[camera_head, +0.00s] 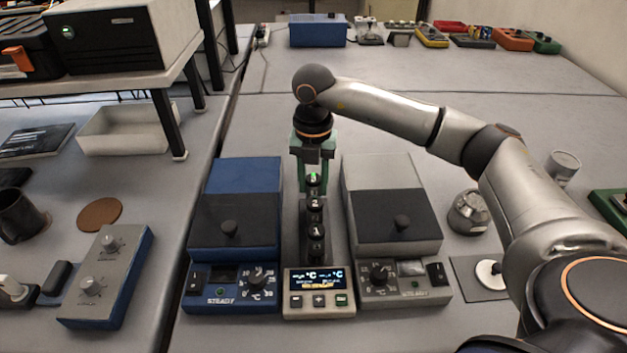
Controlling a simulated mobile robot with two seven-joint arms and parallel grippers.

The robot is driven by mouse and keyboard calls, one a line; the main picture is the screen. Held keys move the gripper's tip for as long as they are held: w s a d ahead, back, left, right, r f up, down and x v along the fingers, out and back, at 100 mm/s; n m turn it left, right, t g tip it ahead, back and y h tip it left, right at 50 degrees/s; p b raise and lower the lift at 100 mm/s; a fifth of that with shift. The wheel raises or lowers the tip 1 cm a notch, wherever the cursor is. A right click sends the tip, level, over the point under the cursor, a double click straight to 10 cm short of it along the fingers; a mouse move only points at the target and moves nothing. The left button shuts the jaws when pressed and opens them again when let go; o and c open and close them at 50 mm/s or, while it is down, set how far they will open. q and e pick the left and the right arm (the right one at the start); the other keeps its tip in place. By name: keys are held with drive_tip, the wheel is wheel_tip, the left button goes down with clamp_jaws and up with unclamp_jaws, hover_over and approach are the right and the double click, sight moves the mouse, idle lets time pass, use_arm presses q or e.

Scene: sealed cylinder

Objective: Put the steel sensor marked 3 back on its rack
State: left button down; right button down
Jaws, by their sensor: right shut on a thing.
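My right gripper (313,174) has green fingers and points down over the far end of the dark rack (316,247). The rack stands between two boxes and shows several dark knobs or slots in a row, with the marks 2 and 1 readable. A small green light shows at the far end, between the fingers. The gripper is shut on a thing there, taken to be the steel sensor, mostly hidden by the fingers. I cannot tell whether it is seated or just above the rack. My left gripper is not in view.
A blue box (234,205) stands left of the rack, a grey box (390,200) right. A display unit (319,292) sits in front. A metal pot (468,212) is at right. A grey control box (108,275) is at left. The table behind is largely clear.

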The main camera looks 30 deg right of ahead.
drive_tip(key=shift+f, duration=0.2)
drive_tip(key=c, duration=0.5)
unclamp_jaws()
drive_tip(key=shift+r, duration=0.1)
wheel_tip(320, 180, up, 12)
drive_tip(key=shift+r, duration=0.15)
